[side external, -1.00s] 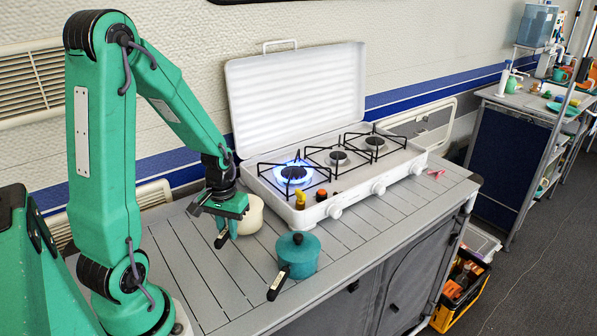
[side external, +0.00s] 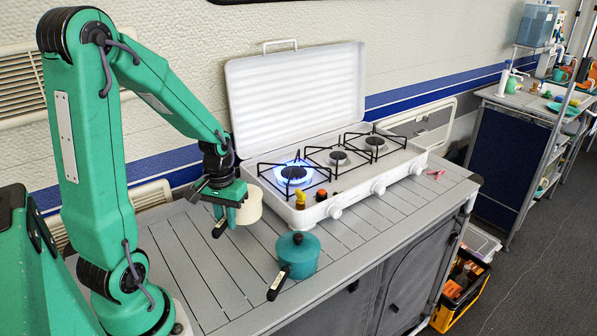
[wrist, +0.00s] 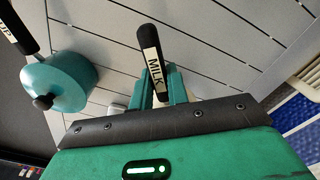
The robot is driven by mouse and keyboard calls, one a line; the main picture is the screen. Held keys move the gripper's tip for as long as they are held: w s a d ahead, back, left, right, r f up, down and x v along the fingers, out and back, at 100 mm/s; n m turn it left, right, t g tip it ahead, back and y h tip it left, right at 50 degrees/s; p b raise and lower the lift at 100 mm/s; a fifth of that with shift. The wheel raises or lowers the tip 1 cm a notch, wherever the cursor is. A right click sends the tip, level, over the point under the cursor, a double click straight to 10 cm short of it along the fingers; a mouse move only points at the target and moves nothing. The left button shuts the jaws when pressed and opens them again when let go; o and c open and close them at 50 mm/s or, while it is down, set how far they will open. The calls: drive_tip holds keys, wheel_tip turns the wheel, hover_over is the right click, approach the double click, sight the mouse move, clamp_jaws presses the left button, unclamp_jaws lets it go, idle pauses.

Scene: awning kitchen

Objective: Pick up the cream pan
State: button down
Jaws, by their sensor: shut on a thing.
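The cream pan (side external: 249,207) is beside my gripper in the side external view, left of the stove, and appears lifted a little above the slatted table. My gripper (side external: 229,213) is shut on the pan's black handle, whose end shows below the fingers. In the wrist view my gripper (wrist: 163,90) holds the black handle (wrist: 151,50), which has a label reading MILK. The pan's body is mostly hidden there.
A teal lidded pot (side external: 298,258) with a black handle stands at the table's front; the wrist view shows this teal pot (wrist: 58,82) too. The white stove (side external: 335,175) has a blue flame on its left burner (side external: 293,174). Slatted table (side external: 190,265) is clear at left.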

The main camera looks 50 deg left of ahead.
drive_tip(key=shift+r, duration=0.8)
drive_tip(key=shift+r, duration=0.15)
